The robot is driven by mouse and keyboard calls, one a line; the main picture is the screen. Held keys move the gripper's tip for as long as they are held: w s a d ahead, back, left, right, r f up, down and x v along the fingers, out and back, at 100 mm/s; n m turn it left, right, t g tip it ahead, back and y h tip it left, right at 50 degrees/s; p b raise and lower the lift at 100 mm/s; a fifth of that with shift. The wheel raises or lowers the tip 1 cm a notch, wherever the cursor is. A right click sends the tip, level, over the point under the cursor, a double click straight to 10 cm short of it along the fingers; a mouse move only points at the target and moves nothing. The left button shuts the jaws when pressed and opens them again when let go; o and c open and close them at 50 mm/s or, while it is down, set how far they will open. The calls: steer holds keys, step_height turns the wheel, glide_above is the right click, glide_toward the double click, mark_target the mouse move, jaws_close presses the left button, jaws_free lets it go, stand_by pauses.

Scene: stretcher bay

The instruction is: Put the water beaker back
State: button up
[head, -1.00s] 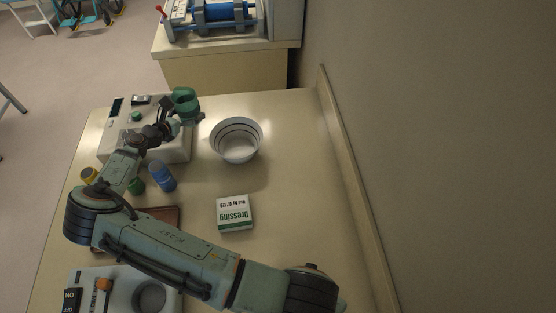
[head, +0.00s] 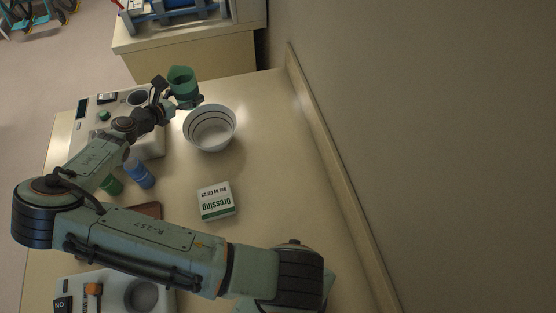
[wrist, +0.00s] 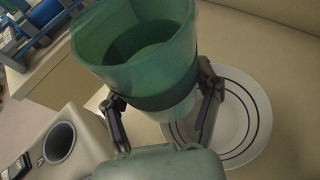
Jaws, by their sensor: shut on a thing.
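The water beaker is a green, translucent cup with a dark band, and it shows in the head view (head: 182,80) and large in the wrist view (wrist: 165,52). Liquid shows inside it in the wrist view. My gripper (head: 186,101) is shut on the beaker around its band, with a finger on each side (wrist: 163,108). The beaker is tilted in the wrist view and held off the table, beyond the white bowl. A pale device (head: 152,146) with a round, empty-looking well (head: 137,97) stands to the left of the beaker; the well also shows in the wrist view (wrist: 59,142).
The white bowl (head: 212,129) with dark rings is just below the beaker in the head view. A dressing box (head: 216,201), blue bottle (head: 140,174) and green bottle (head: 111,185) stand nearer. A second device (head: 112,296) is at the front. A wall runs along the right.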

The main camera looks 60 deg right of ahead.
steer(key=s+d+m+g, duration=0.3)
steer(key=s, duration=1)
steer(key=m+g, duration=0.2)
steer(key=g, duration=0.1)
glide_above(277, 162)
steer(key=shift+y, duration=0.4)
step_height(277, 162, down, 13)
steer(key=shift+s+f, duration=0.1)
steer(key=shift+f, duration=0.1)
steer(key=o, duration=1.2)
steer(key=shift+o, duration=0.2)
